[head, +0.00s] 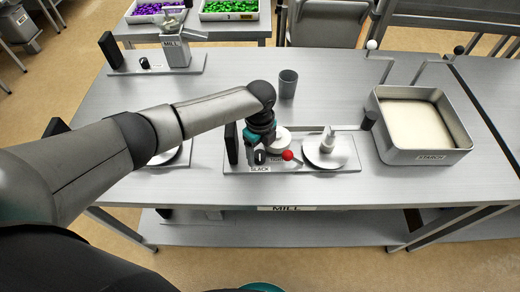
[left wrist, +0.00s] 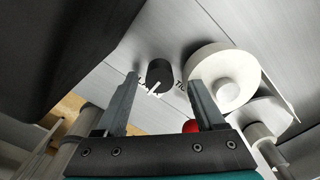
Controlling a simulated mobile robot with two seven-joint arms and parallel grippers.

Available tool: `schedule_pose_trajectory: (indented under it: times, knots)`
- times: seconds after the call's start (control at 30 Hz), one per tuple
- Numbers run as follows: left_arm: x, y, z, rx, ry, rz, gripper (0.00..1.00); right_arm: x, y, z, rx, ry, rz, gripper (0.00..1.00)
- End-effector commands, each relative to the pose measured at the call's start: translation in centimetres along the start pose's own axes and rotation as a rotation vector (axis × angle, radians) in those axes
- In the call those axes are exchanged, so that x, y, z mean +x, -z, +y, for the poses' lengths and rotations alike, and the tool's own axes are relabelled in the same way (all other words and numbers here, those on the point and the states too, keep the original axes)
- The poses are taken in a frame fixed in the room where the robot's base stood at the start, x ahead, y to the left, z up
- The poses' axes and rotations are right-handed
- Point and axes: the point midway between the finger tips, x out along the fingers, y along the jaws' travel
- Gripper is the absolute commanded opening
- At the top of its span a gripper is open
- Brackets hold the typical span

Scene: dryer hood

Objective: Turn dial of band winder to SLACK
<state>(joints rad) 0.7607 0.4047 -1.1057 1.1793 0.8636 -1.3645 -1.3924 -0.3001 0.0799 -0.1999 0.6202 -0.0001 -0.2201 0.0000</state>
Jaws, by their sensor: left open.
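The band winder (head: 307,168) is a grey plate on the table with a black block, a white spool, a red ball and a disc with a post. Its dial (head: 260,157) is a small black knob near the SLACK label (head: 261,169). In the left wrist view the dial (left wrist: 160,73) has a white pointer line, with partly hidden lettering on both sides. I cannot tell exactly which setting it marks. My left gripper (head: 257,160) is over the dial end of the plate. In the wrist view its open fingers (left wrist: 160,95) stand either side of the dial, apart from it.
The red ball (head: 288,155) and white spool (left wrist: 222,75) are close to the right finger. The black block (head: 232,143) stands left of the dial. A grey cup (head: 288,84) stands behind, and a starch tray (head: 462,143) at right. The table's front middle is clear.

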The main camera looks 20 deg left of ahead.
Motion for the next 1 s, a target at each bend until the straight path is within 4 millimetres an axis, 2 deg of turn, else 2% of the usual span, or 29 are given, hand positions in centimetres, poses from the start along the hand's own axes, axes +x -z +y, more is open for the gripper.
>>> schedule_pose_trajectory:
  times: [0.13,0.27,0.7,0.83,1.0]
  knots:
    - [-0.6,-0.1,0.0,-0.001,0.0,0.0,0.71,-0.1,0.0,0.0,0.0,0.0,0.0,0.5]
    - [-2.4,-0.1,0.0,0.0,0.002,-0.001,0.71,-0.4,0.0,0.0,0.0,0.0,0.0,0.5]
    - [-12.3,-0.1,-0.1,0.0,0.005,-0.002,0.71,-0.9,0.1,0.0,0.0,0.0,0.0,0.5]
    - [-14.1,0.0,-0.1,0.001,0.002,-0.001,0.71,-0.9,0.1,0.0,0.0,0.0,0.0,0.5]
    - [-15.2,0.0,0.0,0.0,0.001,0.0,0.71,-0.9,0.1,0.0,0.0,0.0,0.0,0.5]
